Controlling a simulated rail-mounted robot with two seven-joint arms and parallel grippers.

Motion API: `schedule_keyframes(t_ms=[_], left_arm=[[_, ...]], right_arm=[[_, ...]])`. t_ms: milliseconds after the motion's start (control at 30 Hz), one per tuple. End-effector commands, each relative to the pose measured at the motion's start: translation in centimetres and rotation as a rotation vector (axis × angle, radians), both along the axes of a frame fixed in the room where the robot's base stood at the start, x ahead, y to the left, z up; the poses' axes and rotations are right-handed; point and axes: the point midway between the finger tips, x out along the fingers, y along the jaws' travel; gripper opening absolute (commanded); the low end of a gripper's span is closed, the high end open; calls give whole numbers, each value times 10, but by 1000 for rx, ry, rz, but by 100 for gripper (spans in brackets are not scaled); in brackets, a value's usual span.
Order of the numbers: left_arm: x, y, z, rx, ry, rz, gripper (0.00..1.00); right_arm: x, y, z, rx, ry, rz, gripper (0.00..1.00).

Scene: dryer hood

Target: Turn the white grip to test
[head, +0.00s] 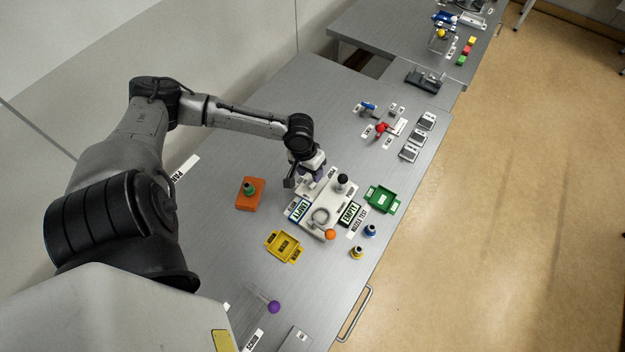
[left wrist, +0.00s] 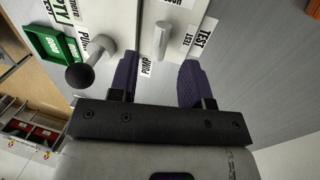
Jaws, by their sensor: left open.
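The white grip (left wrist: 162,40) shows in the left wrist view as a pale, rounded bar on a white panel (left wrist: 150,12). Labels reading TEST and PUMP lie beside it. My left gripper (left wrist: 157,70) is open, with its two purple fingers apart; the grip lies just beyond the gap between the fingertips, and I cannot tell whether they touch it. In the head view my left gripper (head: 305,177) is over the back left end of the white fixture (head: 318,222) and hides the grip. My right gripper is not in view.
A black ball knob (head: 343,179) stands on the fixture, close to my left gripper. An orange ball (head: 330,234) is at its front. A green tray (head: 381,199), a yellow tray (head: 284,246) and an orange block (head: 250,194) stand around it. Red and blue handles are farther back.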

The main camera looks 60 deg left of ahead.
Motion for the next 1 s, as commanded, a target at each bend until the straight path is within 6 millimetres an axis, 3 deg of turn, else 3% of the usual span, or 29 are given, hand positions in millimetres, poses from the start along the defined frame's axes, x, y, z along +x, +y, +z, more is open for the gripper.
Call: schedule_keyframes(t_ms=[100,300,733,1000], left_arm=[[1,-4,-18,-2,1,1,44],[3,-6,-34,0,1,-1,44],[4,-7,-39,1,1,-2,44],[4,-7,-39,1,1,-2,20]], right_arm=[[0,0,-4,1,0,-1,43],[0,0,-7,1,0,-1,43],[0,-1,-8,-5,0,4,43],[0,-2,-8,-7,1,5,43]])
